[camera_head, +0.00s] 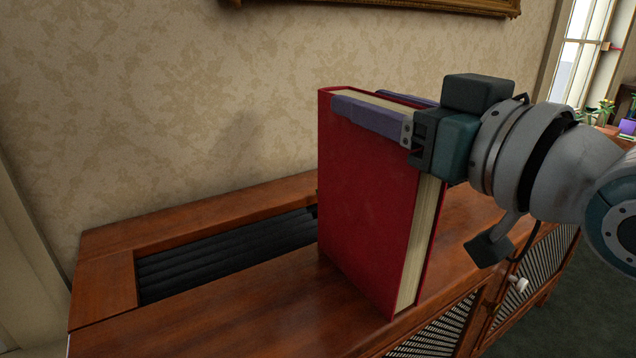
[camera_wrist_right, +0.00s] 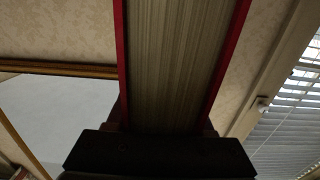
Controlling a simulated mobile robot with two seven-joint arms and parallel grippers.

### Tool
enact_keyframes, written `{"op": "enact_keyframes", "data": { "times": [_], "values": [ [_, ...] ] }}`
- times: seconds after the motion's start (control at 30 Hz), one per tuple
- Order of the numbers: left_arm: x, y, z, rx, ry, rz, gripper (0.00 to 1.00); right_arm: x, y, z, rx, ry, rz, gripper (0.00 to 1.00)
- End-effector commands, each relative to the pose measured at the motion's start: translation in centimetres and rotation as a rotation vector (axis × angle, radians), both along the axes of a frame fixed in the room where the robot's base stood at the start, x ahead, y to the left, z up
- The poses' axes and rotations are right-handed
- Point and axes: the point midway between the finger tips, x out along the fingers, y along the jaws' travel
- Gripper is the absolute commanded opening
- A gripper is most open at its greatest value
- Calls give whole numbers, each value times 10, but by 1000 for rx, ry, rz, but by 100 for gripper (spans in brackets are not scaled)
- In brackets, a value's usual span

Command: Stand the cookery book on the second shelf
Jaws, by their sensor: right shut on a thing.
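The red cookery book (camera_head: 367,195) is upright in the head view, with its front cover facing me and its cream page edges toward the right. My right gripper (camera_head: 385,112) is shut on the book near its top, with one purple-grey finger across the front cover and the other behind. The book's lower edge is at or just above the wooden cabinet top; I cannot tell whether it touches. In the right wrist view the book's pages (camera_wrist_right: 185,65) run up between two red covers. My left gripper is not in view. No shelf is clearly seen.
The wooden cabinet (camera_head: 240,315) has a recessed dark slatted opening (camera_head: 225,255) in its top, left of the book. Lattice doors with a white knob (camera_head: 522,285) are on its front. A patterned wall stands behind, with a gilt frame (camera_head: 440,5) above. Flowers (camera_head: 606,108) show far right.

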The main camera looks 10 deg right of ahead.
Motion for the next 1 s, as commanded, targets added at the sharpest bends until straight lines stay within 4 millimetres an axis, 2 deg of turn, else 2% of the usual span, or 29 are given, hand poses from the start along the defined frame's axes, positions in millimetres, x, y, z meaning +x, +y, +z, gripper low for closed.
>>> {"op": "enact_keyframes", "data": {
  "times": [0.03, 0.3, 1.0],
  "values": [
    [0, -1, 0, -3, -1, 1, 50, 0, 0, 0, -1, 0, 0, 31],
    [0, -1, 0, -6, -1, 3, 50, 0, 0, 0, -1, 0, 0, 1],
    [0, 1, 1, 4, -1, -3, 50, 0, 0, 4, 2, -8, 0, 0]
  ]
}}
